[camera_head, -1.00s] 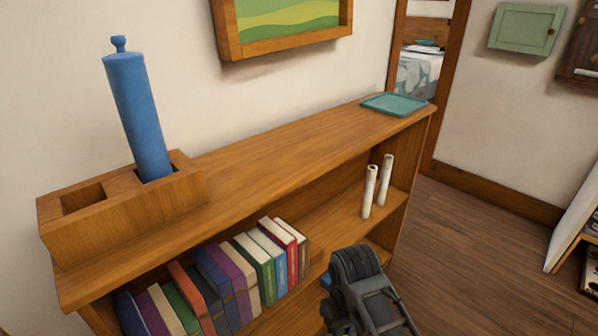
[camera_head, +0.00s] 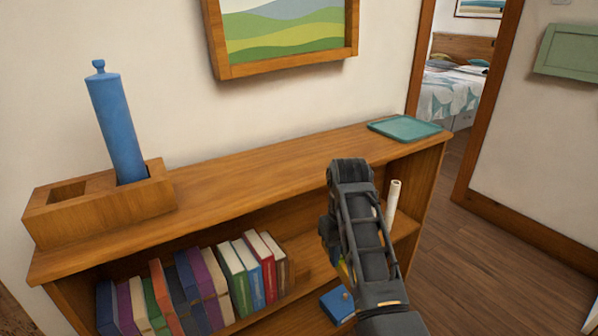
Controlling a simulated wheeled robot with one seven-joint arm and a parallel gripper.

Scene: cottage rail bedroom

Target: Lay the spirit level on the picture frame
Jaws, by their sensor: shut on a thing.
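The wooden picture frame (camera_head: 290,64) hangs on the wall above the shelf, around a picture of green and yellow hills. Its bottom edge and lower sides show; its top is cut off by the picture edge. My arm stands up in front of the shelf's right half. My gripper (camera_head: 330,240) shows only as a dark part at the arm's left side, its fingers mostly hidden by the arm. A small yellow sliver (camera_head: 344,270) shows beside it, seemingly the spirit level in the shut jaws; most of it is hidden. The gripper is well below the frame.
The wooden bookshelf (camera_head: 250,180) carries a holder (camera_head: 100,212) with a tall blue cylinder (camera_head: 117,125) at left and a teal tray (camera_head: 405,128) at right. Books (camera_head: 240,275) fill the shelf below. A white roll (camera_head: 393,203) and blue box (camera_head: 340,303) sit near my arm. Floor is clear at right.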

